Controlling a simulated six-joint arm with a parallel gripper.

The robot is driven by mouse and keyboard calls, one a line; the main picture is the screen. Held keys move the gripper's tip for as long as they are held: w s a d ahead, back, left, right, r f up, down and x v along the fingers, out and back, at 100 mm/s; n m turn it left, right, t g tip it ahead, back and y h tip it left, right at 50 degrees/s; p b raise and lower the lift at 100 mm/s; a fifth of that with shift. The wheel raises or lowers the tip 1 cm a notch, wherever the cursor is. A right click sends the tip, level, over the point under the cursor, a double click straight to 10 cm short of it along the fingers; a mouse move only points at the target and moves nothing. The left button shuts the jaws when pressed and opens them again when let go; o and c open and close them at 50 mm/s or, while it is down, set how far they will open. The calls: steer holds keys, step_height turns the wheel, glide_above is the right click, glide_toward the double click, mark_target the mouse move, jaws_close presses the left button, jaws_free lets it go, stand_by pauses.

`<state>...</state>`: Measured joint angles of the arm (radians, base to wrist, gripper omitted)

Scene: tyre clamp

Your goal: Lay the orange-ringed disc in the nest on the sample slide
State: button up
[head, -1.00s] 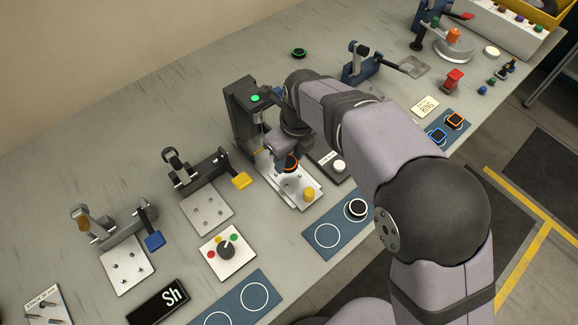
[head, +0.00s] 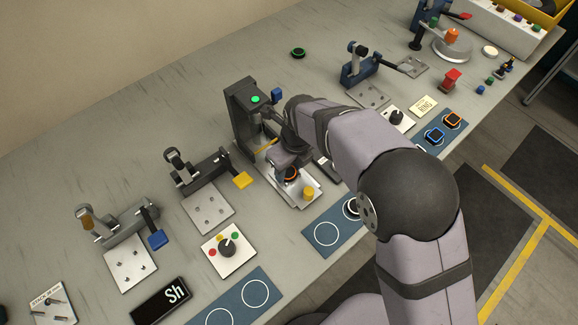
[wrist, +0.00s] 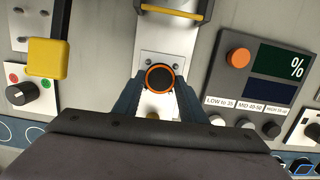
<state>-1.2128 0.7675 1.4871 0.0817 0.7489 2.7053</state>
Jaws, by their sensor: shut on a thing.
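The orange-ringed disc (head: 291,175) is dark with an orange rim. It also shows in the wrist view (wrist: 160,78), between the two blue fingers of my gripper (wrist: 160,84). The fingers are shut on it from both sides. The sample slide (head: 301,203) is a pale metal plate in front of the dark press-like station; a yellow knob (head: 308,193) stands at its front end. The disc is over the slide, behind the knob. The nest is not clearly visible under the disc, and I cannot tell whether the disc touches the slide.
The dark station with a green light (head: 255,99) rises just behind the slide. A yellow-handled clamp (head: 240,180) stands to the left. A blue mat (head: 325,235) with a white-ringed disc (head: 352,208) lies in front. A panel with an orange button (wrist: 238,58) is close on the right.

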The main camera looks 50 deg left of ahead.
mark_target(294, 177)
steer(key=shift+f, duration=0.1)
steer(key=o, duration=1.1)
steer(key=r+b, duration=0.1)
steer(key=r, duration=0.3)
steer(key=d+r+b, duration=0.1)
steer(key=r, duration=0.3)
steer(key=r+b, duration=0.1)
steer(key=r, duration=0.3)
steer(key=shift+d, duration=0.4)
